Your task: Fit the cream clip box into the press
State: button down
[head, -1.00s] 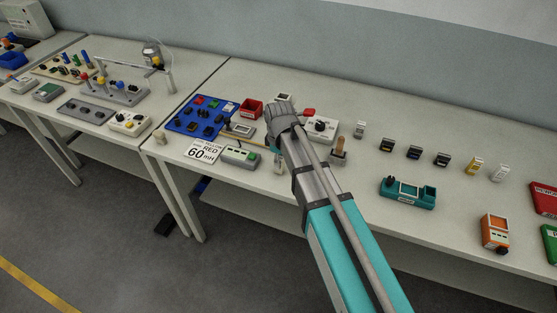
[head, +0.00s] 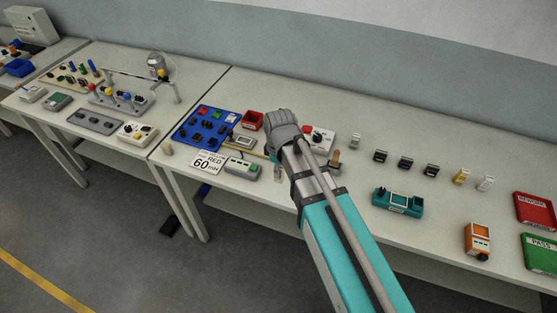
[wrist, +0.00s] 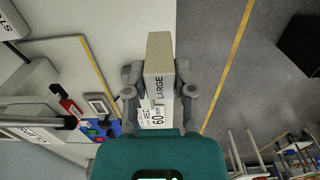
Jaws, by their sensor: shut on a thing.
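The cream clip box (wrist: 158,60), marked LARGE, stands between the two fingers of my gripper (wrist: 160,82) in the wrist view. The fingers are shut on its sides. In the head view my gripper (head: 283,132) is over the middle bench, and my arm hides most of what is below it. A small pale piece (head: 278,172) shows left of my arm there; I cannot tell whether it is the box. A white unit with a black knob (head: 320,138) is partly hidden right of my gripper. I cannot tell for sure which unit is the press.
A blue tray of black parts (head: 188,138), a red bin (head: 252,120), a RED 60 mH card (head: 206,162) and a grey-green device (head: 242,168) lie left of my gripper. A teal fixture (head: 398,201) and an orange meter (head: 477,240) are right. Bare bench lies between.

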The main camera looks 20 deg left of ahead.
jog(key=s+d+r+p, duration=0.2)
jog(key=s+r, duration=0.1)
jog(key=s, duration=0.4)
jog(key=shift+s+d+r+p, duration=0.2)
jog(key=shift+p, duration=0.1)
jog(key=shift+f+b, duration=0.4)
jog(key=shift+f, duration=0.05)
jog(key=shift+a, duration=0.1)
dwell(0.4)
